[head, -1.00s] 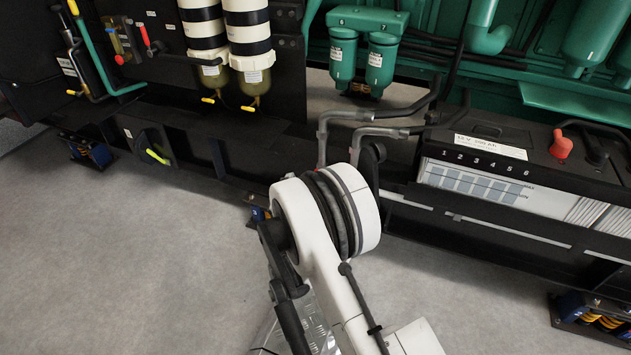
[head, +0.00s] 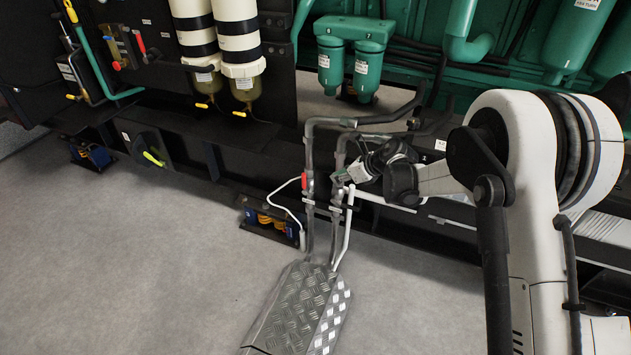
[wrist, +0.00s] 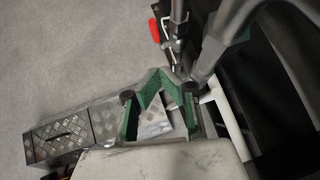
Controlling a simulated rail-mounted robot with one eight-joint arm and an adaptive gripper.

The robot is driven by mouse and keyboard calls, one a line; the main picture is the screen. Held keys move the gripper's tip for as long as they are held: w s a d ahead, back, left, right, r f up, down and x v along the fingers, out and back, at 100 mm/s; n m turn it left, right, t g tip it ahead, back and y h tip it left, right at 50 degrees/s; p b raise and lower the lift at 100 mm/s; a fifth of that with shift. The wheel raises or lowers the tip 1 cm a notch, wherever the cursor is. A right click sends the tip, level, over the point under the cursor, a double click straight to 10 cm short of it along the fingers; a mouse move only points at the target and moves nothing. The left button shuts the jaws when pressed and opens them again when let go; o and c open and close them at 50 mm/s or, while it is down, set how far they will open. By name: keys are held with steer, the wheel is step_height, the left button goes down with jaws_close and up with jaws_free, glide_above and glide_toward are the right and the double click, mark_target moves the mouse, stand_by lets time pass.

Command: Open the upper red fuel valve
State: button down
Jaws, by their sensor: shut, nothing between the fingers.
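A small red valve part (head: 305,181) sits on the left of two grey vertical pipes (head: 310,225) in the head view. It also shows in the wrist view as a red piece (wrist: 154,30) near the top. My gripper (head: 343,173) is at the upper part of the right pipe, a short way right of the red part and apart from it. In the wrist view my gripper (wrist: 163,78) has its green fingers drawn together and empty, close below the pipes. Whether the fingers touch a pipe cannot be told.
A white bar (head: 345,232) runs beside the right pipe, and a thin white line (head: 284,208) curves left of the red part. A tread-plate cover (head: 297,310) lies on the floor below. Green filters (head: 332,70) stand behind. Open floor lies to the left.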

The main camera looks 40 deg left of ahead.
steer(key=d, duration=0.1)
steer(key=b, duration=0.5)
glide_toward(304, 184)
steer(key=shift+w+x, duration=0.2)
steer(key=shift+x, duration=1.4)
steer(key=shift+w+x, duration=0.2)
steer(key=shift+x, duration=1.4)
steer(key=shift+f, duration=0.1)
steer(key=shift+s+a, duration=0.1)
steer(key=shift+a, duration=0.4)
steer(key=shift+d, duration=0.1)
